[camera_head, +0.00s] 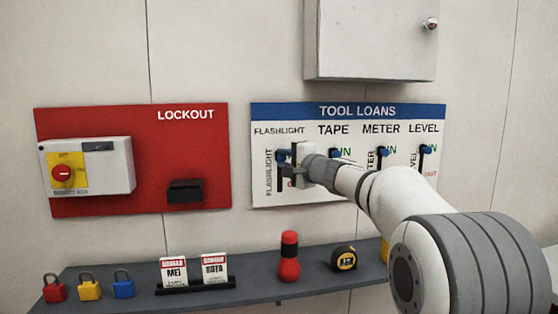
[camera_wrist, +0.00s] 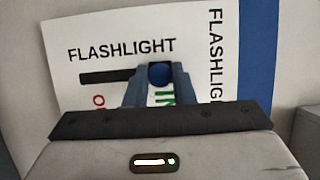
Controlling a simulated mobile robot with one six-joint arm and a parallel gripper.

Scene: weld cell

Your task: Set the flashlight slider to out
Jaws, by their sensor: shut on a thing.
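The tool loans board (camera_head: 390,195) has a flashlight slider at its left end. Its round blue knob (camera_wrist: 159,74) shows between the fingers of my gripper (camera_wrist: 159,78) in the wrist view, and my gripper is shut on it. The dark slot (camera_wrist: 105,76) runs away from the knob toward the red OUT lettering, mostly hidden. The knob sits at the slot's end beside the green IN lettering. In the head view my gripper (camera_head: 285,162) reaches the board from the right and hides part of this slider; a bit of the blue knob (camera_head: 281,154) shows.
The tape, meter and level sliders (camera_head: 426,149) sit to the right, with blue knobs near IN. A red lockout panel (camera_head: 185,145) is on the left. A grey shelf (camera_head: 255,285) below holds padlocks, tags, a red flashlight (camera_head: 289,262) and a tape measure (camera_head: 344,258).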

